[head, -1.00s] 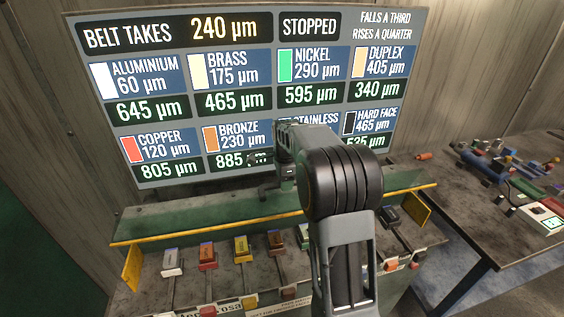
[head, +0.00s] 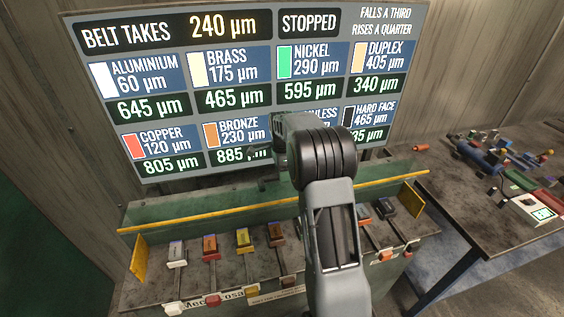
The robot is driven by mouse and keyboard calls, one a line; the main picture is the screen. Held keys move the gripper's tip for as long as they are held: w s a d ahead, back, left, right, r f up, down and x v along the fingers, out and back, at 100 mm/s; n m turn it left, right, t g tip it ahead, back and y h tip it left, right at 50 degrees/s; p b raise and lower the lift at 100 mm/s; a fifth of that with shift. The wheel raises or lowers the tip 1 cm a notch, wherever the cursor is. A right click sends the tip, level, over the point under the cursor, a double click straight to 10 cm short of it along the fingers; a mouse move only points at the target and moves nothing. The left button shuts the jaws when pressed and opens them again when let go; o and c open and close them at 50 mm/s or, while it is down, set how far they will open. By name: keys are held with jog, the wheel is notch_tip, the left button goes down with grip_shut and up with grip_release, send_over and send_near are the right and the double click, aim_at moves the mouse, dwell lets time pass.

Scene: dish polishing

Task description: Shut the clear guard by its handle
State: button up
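I cannot clearly make out the clear guard or its handle. A long green panel with a yellow edge strip (head: 200,219) runs along the back of the bench, with yellow end plates (head: 138,258) at both ends. I cannot tell whether any of this belongs to the guard. My gripper (head: 262,155) is small and dark, in front of the lower part of the display board and above the panel. My arm partly hides it, and I cannot tell whether its fingers are open or shut. My arm also covers the right middle of the bench.
Several coloured blocks on stems (head: 242,238) stand in a row on the bench (head: 150,290). The display board (head: 200,95) behind reads "STOPPED" and "BELT TAKES 240 µm". A side table (head: 470,215) at right holds small coloured parts and a white device (head: 533,210).

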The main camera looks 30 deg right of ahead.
notch_tip(320, 180, up, 16)
jog(key=shift+s, duration=0.35)
dwell(1.3)
jog(key=shift+a+f, duration=0.1)
jog(key=shift+c, duration=0.2)
